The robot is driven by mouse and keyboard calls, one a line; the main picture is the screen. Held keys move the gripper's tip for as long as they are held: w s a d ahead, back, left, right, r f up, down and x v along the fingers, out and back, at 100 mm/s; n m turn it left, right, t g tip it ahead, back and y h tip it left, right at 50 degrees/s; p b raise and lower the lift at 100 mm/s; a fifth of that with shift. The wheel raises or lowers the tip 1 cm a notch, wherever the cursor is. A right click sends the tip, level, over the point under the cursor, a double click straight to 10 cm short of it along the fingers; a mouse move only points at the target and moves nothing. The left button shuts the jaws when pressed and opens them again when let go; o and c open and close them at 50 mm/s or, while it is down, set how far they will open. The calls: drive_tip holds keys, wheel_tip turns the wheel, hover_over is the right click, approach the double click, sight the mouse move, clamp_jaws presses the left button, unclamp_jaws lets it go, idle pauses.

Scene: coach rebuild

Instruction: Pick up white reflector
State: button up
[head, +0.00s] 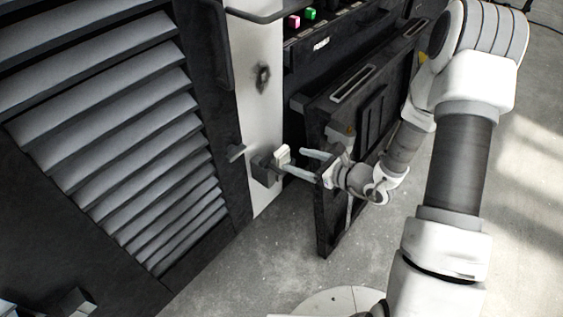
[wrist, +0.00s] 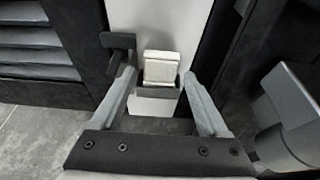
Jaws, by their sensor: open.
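The white reflector (wrist: 160,67) is a small pale block standing upright in a dark grey holder (wrist: 156,91) on the light panel. In the head view the reflector (head: 281,155) shows just beyond the fingertips, on the dark holder (head: 265,172). My gripper (wrist: 160,77) is open, with one finger on each side of the reflector and holder in the wrist view. The fingers appear apart from the reflector, and nothing is between them that they grip. In the head view my gripper (head: 291,162) reaches left toward the panel.
A dark bracket (wrist: 118,42) juts out close to the left finger. A louvred dark panel (head: 130,130) stands at left. An open dark door (head: 335,190) is beside my wrist, and pink and green buttons (head: 302,18) sit above. Bare floor (head: 240,270) lies below.

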sight(285, 154)
drive_tip(key=b+x, duration=0.1)
drive_tip(key=x, duration=0.4)
drive_tip(key=shift+w+a+r+b, duration=0.15)
drive_tip(key=shift+w+b, duration=0.05)
drive_tip(key=shift+b, duration=0.2)
drive_tip(key=c, duration=1)
drive_tip(key=shift+r, duration=0.1)
drive_tip(key=shift+c, duration=0.2)
